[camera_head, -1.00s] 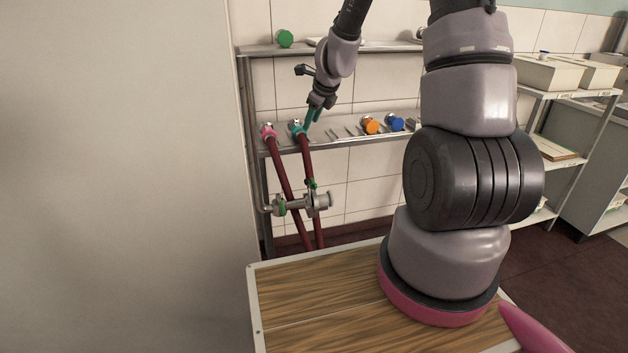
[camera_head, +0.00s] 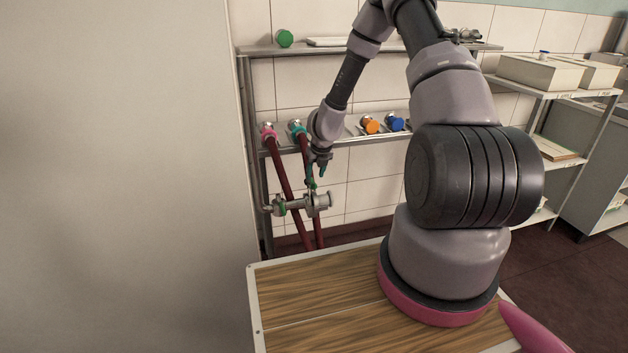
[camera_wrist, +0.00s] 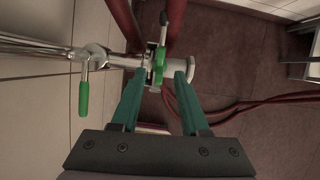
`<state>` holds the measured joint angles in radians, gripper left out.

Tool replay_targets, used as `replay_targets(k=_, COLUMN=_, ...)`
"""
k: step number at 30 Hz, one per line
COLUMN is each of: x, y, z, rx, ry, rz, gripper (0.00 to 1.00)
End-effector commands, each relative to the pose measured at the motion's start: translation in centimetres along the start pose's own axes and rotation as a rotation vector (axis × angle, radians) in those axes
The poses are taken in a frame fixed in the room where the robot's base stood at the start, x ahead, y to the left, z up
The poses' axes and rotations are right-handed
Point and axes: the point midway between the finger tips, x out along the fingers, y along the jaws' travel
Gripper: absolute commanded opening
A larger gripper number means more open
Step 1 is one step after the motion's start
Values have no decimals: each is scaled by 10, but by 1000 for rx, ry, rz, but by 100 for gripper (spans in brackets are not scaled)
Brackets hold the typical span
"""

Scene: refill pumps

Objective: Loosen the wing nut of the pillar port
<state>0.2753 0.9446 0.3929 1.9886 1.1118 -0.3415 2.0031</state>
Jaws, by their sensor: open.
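The pillar port (camera_head: 318,202) is a silver pipe fitting low by the wall, below the shelf. In the wrist view its pipe (camera_wrist: 122,61) runs from the wall at left to a round end (camera_wrist: 181,70). A metal clamp (camera_wrist: 158,64) with a small green part sits around the pipe near that end; I cannot clearly tell the wing nut's shape there. My gripper (camera_wrist: 165,75) points at this clamp, its teal fingers open, one tip on each side of it. Contact cannot be told. In the head view my gripper (camera_head: 313,178) is just above the port.
A green-handled lever (camera_wrist: 84,98) hangs from the pipe, left of my fingers. Two dark red hoses (camera_head: 283,178) lean from the shelf (camera_head: 350,140) behind the port. Orange (camera_head: 370,125) and blue (camera_head: 396,122) capped fittings lie on that shelf. Open floor lies right of the port.

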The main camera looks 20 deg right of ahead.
Motion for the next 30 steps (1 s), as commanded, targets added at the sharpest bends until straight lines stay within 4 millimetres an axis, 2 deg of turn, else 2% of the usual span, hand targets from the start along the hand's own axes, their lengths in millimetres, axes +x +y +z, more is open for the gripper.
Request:
replay_targets(k=3, x=20, y=0, z=0, rx=0, ry=0, rz=1, gripper=45)
replay_targets(k=7, x=32, y=0, z=0, rx=0, ry=0, rz=1, gripper=45)
replay_targets(k=18, x=38, y=0, z=0, rx=-1, ry=-1, rz=0, gripper=45)
replay_targets(k=19, x=38, y=0, z=0, rx=-1, ry=-1, rz=0, gripper=37)
replay_targets(k=22, x=38, y=0, z=0, rx=-1, ry=-1, rz=0, gripper=0)
replay_targets(k=30, x=38, y=0, z=0, rx=-7, ry=-1, rz=2, gripper=0)
